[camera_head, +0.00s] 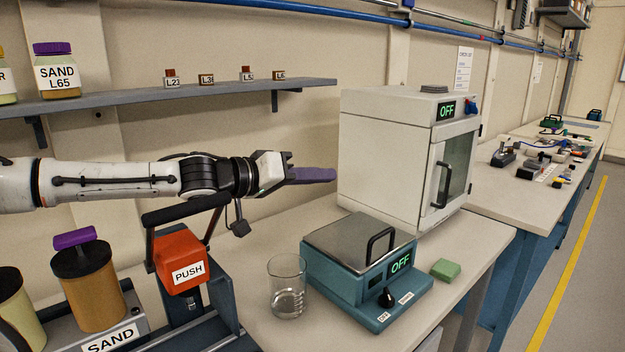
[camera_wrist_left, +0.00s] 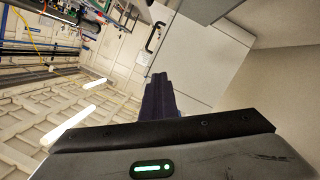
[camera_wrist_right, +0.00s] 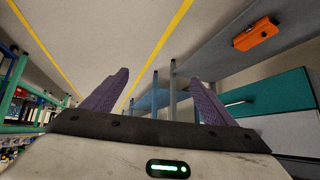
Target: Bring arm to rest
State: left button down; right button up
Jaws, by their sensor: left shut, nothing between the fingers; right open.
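My left arm reaches in from the left in the head view, held level above the bench. Its gripper (camera_head: 312,175) points right, with its purple fingers together and empty, close to the left side of the white oven (camera_head: 385,150). In the left wrist view the left fingers (camera_wrist_left: 158,95) also show pressed together. My right gripper (camera_wrist_right: 160,95) shows only in the right wrist view. Its two purple fingers stand wide apart with nothing between them. The right arm is not in the head view.
Below the left arm are a red PUSH block (camera_head: 182,262) with a black lever, a glass beaker (camera_head: 287,285) and a teal hot plate (camera_head: 365,265) reading OFF. A green sponge (camera_head: 446,270) lies beside it. A shelf (camera_head: 180,92) with jars runs above. The right wrist view shows an orange object (camera_wrist_right: 257,34).

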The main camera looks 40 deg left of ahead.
pick_arm(q)
jog(key=shift+v, duration=0.9)
pick_arm(e)
jog(key=shift+w+a, duration=0.25)
jog(key=shift+a, duration=0.05)
pick_arm(q)
jog(key=shift+w+f, duration=0.1)
jog(key=b+x, duration=0.1)
jog(key=x, duration=0.6)
pick_arm(e)
jog(key=shift+a+f, duration=0.1)
jog(key=shift+f, duration=0.15)
